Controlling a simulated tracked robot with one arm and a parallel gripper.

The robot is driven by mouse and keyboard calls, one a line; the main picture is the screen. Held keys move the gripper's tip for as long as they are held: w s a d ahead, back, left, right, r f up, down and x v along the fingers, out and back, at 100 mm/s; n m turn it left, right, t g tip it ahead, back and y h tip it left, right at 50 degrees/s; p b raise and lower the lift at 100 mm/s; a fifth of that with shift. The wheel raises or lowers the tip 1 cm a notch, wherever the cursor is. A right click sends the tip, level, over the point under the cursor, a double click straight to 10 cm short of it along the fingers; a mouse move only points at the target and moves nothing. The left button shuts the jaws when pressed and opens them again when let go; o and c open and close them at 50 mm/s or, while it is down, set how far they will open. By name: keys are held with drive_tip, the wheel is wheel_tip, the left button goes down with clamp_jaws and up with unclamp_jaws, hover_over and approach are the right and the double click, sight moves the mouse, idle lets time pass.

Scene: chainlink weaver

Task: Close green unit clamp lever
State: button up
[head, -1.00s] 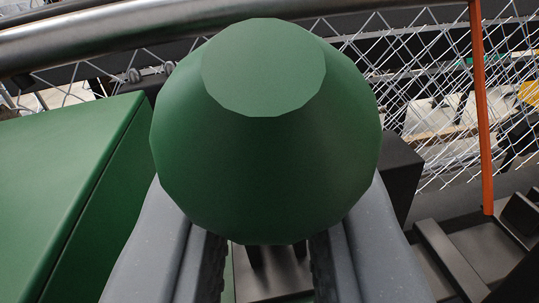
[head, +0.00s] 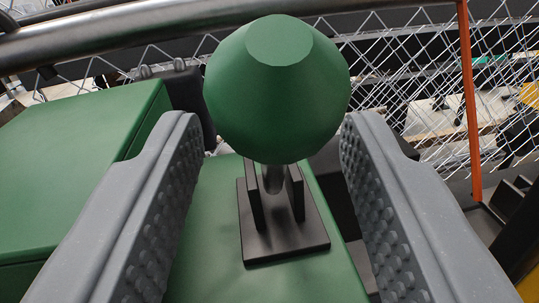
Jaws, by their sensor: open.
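The green unit (head: 215,265) shows below and between my fingers. On it stands the clamp lever: a large green faceted knob (head: 277,105) on a short grey stem, set between two dark upright plates on a black base plate (head: 287,238). The knob points up and toward the camera. My gripper (head: 268,135) is open, with one ridged grey finger on each side of the lever. Gaps show between both fingers and the knob, so neither appears to touch it. The far end of the lever mechanism is hidden behind the knob.
A green box (head: 70,165) stands at the left. A thick metal rail (head: 150,25) and chain-link mesh (head: 400,60) cross behind the lever. An orange-red post (head: 469,100) stands at the right, with dark parts below it.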

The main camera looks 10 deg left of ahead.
drive_tip(key=s+d, duration=0.1)
drive_tip(key=s, duration=1)
drive_tip(key=shift+s+d+p, duration=0.25)
drive_tip(key=shift+d+p, duration=0.1)
drive_tip(key=shift+f, duration=0.1)
drive_tip(key=w+d+r+g+p, duration=0.1)
drive_tip(key=d+r, duration=0.1)
drive_tip(key=r, duration=0.3)
drive_tip(key=w+d+r+g+p, duration=0.1)
drive_tip(key=w+d+r, duration=0.1)
drive_tip(key=r, duration=0.4)
drive_tip(key=s+d+r+h, duration=0.1)
drive_tip(key=d+r+h, duration=0.1)
drive_tip(key=d+r, duration=0.6)
drive_tip(key=d+p, duration=0.1)
drive_tip(key=d, duration=0.4)
drive_tip(key=shift+s+d+r+g+h, duration=0.15)
drive_tip(key=shift+s+g+h, duration=0.15)
drive_tip(key=shift+s+g, duration=0.1)
